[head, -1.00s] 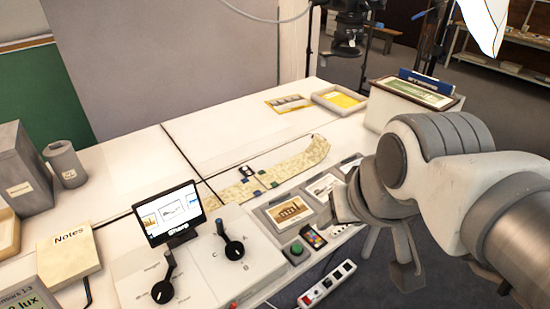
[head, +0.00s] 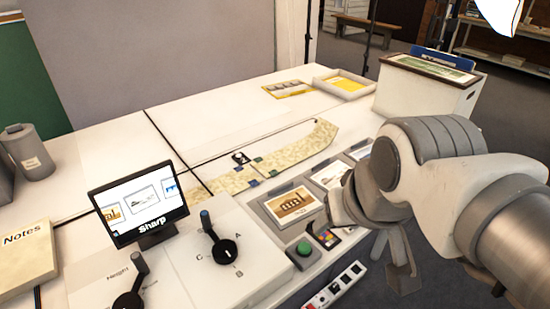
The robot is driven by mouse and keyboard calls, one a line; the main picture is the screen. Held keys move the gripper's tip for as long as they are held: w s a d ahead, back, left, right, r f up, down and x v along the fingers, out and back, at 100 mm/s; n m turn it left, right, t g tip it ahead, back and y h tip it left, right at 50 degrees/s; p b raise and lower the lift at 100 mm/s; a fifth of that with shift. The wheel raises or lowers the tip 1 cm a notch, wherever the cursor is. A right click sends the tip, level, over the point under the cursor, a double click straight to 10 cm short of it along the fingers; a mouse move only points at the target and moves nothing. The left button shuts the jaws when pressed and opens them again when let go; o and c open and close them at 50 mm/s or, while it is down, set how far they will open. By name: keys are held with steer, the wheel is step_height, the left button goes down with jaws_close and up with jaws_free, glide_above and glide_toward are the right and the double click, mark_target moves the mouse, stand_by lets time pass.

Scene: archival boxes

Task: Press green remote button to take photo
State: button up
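The green remote button (head: 303,248) sits on a small grey box near the table's front edge, right of the control panel and below a framed picture card. A small monitor (head: 138,205) at the left shows pictures and the word "Sharp".
A control panel (head: 205,275) with lever knobs lies left of the button. A power strip (head: 337,287) is below the edge. A white box (head: 425,95) stands at the back right.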

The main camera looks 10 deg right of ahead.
steer(key=shift+s+r, duration=0.1)
steer(key=shift+c, duration=0.5)
jaws_close()
stand_by(1.1)
